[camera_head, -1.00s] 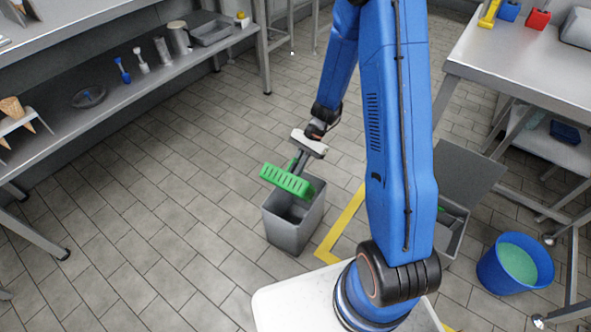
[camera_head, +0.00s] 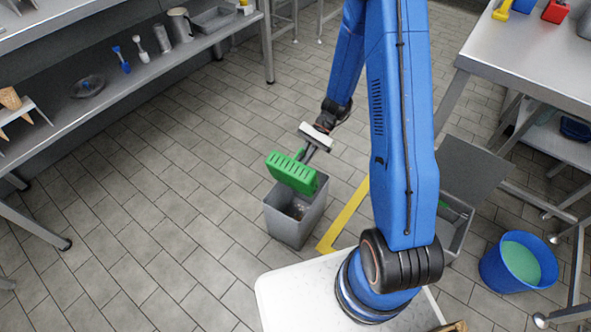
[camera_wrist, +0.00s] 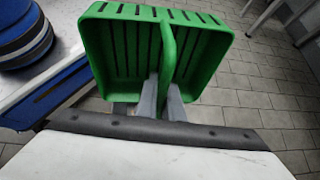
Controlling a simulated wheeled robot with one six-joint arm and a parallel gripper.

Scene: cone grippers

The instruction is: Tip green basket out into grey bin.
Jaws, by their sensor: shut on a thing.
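The green basket (camera_head: 291,174) is slatted and hangs tilted on its side above the grey bin (camera_head: 287,230). My gripper (camera_head: 304,154) is shut on the basket's handle. In the wrist view the basket (camera_wrist: 97,52) shows its open inside, which looks empty, and my gripper's fingers (camera_wrist: 165,98) close on the handle. The grey bin stands open on the floor, and small brownish bits show inside it. The basket hides part of the bin's back rim.
A blue bucket (camera_head: 518,262) with green contents and an open grey container (camera_head: 453,225) stand at right. Steel tables flank the floor, with a shelf (camera_head: 133,80) at left. Yellow tape (camera_head: 345,217) marks the floor beside the bin. Floor left of the bin is clear.

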